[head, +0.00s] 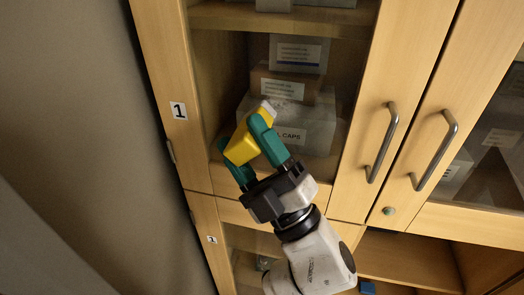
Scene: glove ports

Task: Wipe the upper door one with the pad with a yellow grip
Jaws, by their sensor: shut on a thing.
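The pad with a yellow grip (245,140) is held between the teal fingers of my gripper (240,134). A small whitish edge of the pad shows at its upper end, and its wiping face is mostly hidden. The upper door one (161,58) has a wooden frame with a "1" label and a glass pane. It appears shut. My gripper and the pad are in front of the lower left part of its pane. I cannot tell whether the pad touches the glass.
Labelled boxes (299,52) stand on shelves behind the glass. Door one's bar handle (383,142) is on its right, beside the neighbouring door's handle (434,150). A lower door with a "2" label (212,240) is below. A bare wall (75,110) is at left.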

